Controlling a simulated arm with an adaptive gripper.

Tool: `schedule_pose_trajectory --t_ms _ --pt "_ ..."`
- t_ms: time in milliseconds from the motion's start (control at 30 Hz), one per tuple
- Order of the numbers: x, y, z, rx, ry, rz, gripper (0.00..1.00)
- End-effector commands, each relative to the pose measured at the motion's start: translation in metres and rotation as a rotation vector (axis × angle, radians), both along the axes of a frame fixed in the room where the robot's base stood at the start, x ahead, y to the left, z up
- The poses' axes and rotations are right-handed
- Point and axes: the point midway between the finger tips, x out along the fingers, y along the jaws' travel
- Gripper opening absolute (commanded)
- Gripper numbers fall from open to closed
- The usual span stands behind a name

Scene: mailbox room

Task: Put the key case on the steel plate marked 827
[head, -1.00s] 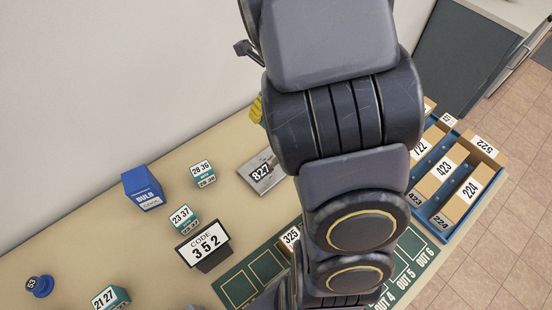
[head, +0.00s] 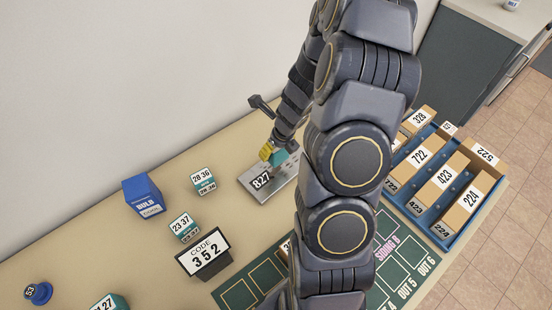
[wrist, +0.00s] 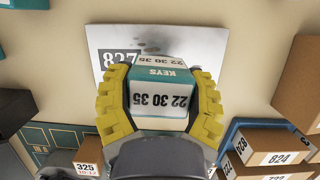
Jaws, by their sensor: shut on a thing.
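The key case (wrist: 160,98) is a white and teal box reading KEYS 22 30 35. My gripper (wrist: 158,84) has its yellow fingers shut on both sides of it. In the head view my gripper (head: 268,152) is over the far right part of the steel plate (head: 280,184), and a bit of the teal case (head: 280,159) shows there. The plate, marked 827, also shows behind the case in the wrist view (wrist: 212,48), with a dark smudge. I cannot tell whether the case touches the plate.
Similar cases marked 28 36 (head: 203,179) and 23 37 (head: 182,226) stand to the left, with a blue BULB box (head: 142,193) and a CODE 352 sign (head: 206,253). A blue tray (head: 443,232) of brown boxes stands at right. A green marked mat (head: 240,292) lies in front.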

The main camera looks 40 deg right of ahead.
Motion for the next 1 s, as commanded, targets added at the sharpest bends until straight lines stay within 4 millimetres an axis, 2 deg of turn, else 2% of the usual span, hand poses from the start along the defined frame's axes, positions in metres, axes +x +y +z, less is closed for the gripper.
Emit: schedule_pose_trajectory --t_ms 300,733,767,800,833,1000 --pt "0.0 0.002 -0.04 0.005 0.001 0.0 0.24" --pt "0.0 0.0 -0.047 0.001 -0.001 -0.001 0.24" --pt "0.0 0.0 -0.047 0.001 -0.001 -0.001 0.62" --pt "0.0 0.0 -0.047 0.001 -0.001 0.0 0.79" --pt "0.0 0.0 -0.047 0.001 -0.001 0.0 0.9" --pt "0.0 0.0 -0.047 0.001 -0.001 0.0 0.9"
